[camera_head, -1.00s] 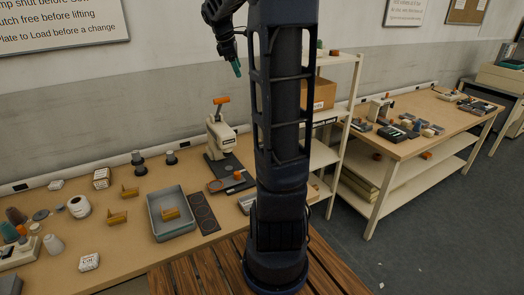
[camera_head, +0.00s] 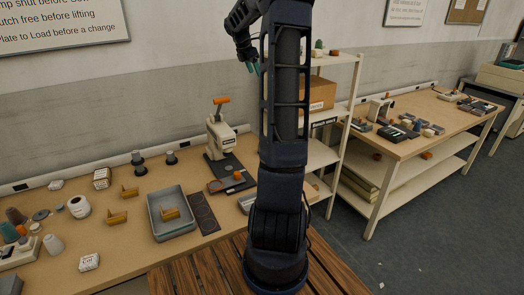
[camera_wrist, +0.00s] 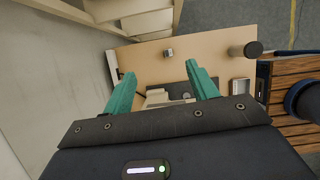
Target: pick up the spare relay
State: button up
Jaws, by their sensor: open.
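My gripper (camera_head: 252,68) is raised high above the bench, in front of the wall, with its teal fingers pointing down. In the wrist view my gripper (camera_wrist: 160,86) is open, with nothing between its fingertips. I cannot tell which thing is the spare relay. Several small ochre pieces lie on the left workbench, one near the back (camera_head: 129,192), one further forward (camera_head: 117,218) and one inside the grey tray (camera_head: 151,226). None is near my gripper.
A white press (camera_head: 220,138) with an orange handle stands behind the tray. Spools and a white roll (camera_head: 79,207) crowd the bench's left end. A shelf unit (camera_head: 341,125) with a cardboard box (camera_head: 322,94) stands behind my arm. A second bench (camera_head: 418,144) is at right.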

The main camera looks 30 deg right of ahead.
jog(key=f, duration=1.2)
jog(key=d+f, duration=0.1)
jog(key=f, duration=1.2)
jog(key=d+f, duration=0.1)
jog(key=f, duration=1.2)
jog(key=shift+f, duration=0.2)
jog(key=d+f, duration=0.2)
jog(key=f, duration=0.1)
jog(key=shift+s+f, duration=0.1)
jog(key=shift+s, duration=0.25)
jog(key=shift+x, duration=0.8)
jog(key=c, duration=1.1)
